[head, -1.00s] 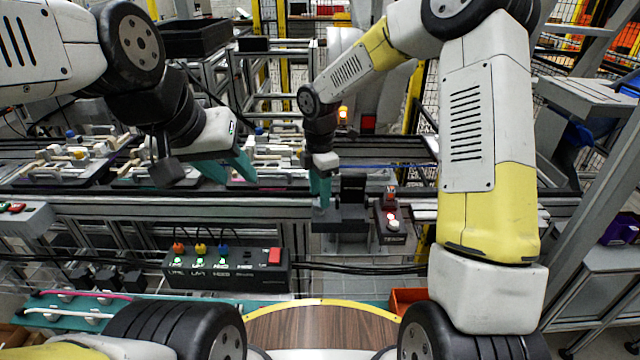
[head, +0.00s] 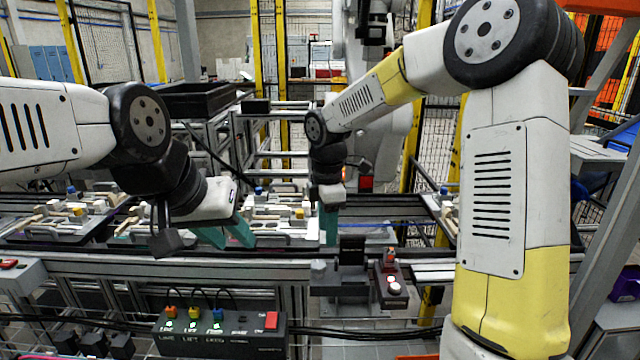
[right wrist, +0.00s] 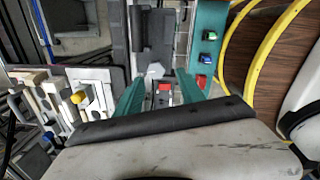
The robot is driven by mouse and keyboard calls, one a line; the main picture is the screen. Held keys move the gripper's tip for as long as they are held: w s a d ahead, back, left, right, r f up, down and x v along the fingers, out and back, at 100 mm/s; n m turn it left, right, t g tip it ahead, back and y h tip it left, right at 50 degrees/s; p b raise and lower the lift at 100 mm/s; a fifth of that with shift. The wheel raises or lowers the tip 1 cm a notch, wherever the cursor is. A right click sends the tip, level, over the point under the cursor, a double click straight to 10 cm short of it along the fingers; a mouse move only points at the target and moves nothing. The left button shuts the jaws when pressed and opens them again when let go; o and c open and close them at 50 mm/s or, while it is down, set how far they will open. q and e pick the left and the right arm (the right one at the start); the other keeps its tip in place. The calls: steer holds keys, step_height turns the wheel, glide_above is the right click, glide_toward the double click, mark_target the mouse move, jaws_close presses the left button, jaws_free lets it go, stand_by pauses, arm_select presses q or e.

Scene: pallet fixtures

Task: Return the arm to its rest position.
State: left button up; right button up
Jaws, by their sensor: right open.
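My right gripper (head: 328,226) hangs pointing down over the conveyor, just left of a black fixture block, in the head view. In the right wrist view its two teal fingers (right wrist: 160,92) are spread apart with nothing between them. My left gripper (head: 226,236) is at the left over the pallets on the conveyor. Its teal fingers stand apart and hold nothing that I can see.
Pallets with pale parts (head: 270,222) lie along the conveyor. A control box with coloured plugs (head: 222,334) is in front. A black bin (head: 198,101) stands behind.

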steer(key=s+d+r+m+t, duration=0.2)
steer(key=s+d+r+m, duration=0.2)
steer(key=s+m, duration=0.2)
steer(key=s+d+r+m+t+y, duration=0.1)
steer(key=s+d+r+m, duration=0.2)
steer(key=s+m, duration=0.4)
steer(key=s+d+r+m+t+y, duration=0.1)
steer(key=s+d+r+m+t, duration=0.1)
steer(key=s+d+r+m, duration=0.2)
steer(key=s+d+m, duration=0.1)
steer(key=s+m, duration=0.2)
steer(key=shift+s+d+r+t, duration=0.3)
steer(key=shift+s, duration=0.05)
steer(key=shift+c, duration=0.5)
